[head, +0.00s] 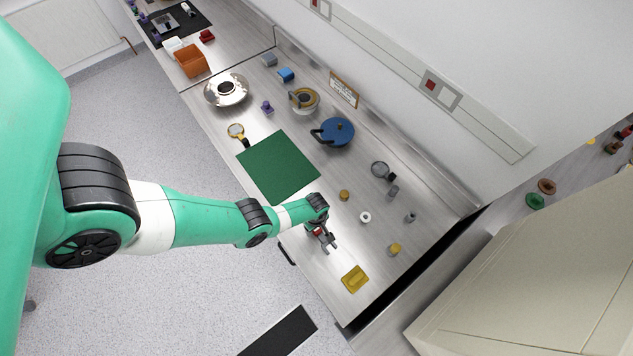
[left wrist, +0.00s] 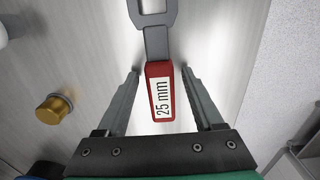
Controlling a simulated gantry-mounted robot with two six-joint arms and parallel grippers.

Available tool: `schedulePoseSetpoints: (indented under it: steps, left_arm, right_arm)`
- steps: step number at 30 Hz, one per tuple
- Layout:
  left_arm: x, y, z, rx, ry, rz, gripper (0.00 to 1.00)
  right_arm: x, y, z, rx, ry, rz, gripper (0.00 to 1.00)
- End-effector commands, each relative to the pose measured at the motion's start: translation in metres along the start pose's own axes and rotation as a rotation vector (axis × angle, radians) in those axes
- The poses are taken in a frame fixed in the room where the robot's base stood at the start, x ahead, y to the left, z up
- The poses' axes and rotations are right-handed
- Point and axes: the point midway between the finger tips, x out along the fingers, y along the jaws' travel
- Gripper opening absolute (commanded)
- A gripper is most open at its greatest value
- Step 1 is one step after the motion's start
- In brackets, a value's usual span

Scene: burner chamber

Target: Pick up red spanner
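The red spanner (left wrist: 159,90) lies on the steel worktop, with a red handle labelled "25 mm" and a grey metal head pointing away from me in the left wrist view. Its far end is cut off by the picture's top edge. In the head view the spanner (head: 319,233) is small and partly covered by my left gripper (head: 325,238). My left gripper (left wrist: 160,73) is open, with one finger on each side of the red handle. A gap shows between the handle and each finger. My right gripper is in neither view.
A brass knob-like piece (left wrist: 54,109) stands left of the fingers. A white ring (head: 365,217) and small cylinders stand behind the spanner. The worktop around it is mostly clear.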

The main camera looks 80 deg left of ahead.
Motion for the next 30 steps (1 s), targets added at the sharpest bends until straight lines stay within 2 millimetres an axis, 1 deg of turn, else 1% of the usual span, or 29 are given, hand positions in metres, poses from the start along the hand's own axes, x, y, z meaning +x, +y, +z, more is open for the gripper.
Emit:
schedulePoseSetpoints:
  steps: [1, 5, 6, 8, 9, 11, 30]
  left_arm:
    - [-0.0001, 0.0001, 0.0001, 0.0, 0.0, 0.0, 0.58]
    - [-0.0001, 0.0001, 0.0001, 0.0, 0.0, 0.0, 0.34]
    - [-0.0001, 0.0001, 0.0001, 0.0, 0.0, 0.0, 0.27]
    - [-0.0001, 0.0001, 0.0001, 0.0, 0.0, 0.0, 0.16]
    - [-0.0001, 0.0001, 0.0001, 0.0, 0.0, 0.0, 0.09]
    - [-0.0001, 0.0001, 0.0001, 0.0, 0.0, 0.0, 0.0]
    - [0.0, 0.0001, 0.0002, 0.0, 0.0, 0.0, 0.0]
  right_arm:
    - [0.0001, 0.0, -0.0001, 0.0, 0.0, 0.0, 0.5]
    - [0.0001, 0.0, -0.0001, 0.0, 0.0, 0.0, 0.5]
    - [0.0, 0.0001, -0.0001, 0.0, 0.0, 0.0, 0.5]
    - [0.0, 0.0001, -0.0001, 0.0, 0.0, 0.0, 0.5]
    - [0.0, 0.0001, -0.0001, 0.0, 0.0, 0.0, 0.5]
    - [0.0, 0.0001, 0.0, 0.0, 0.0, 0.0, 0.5]
    - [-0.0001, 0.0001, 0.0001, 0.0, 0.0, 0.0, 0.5]
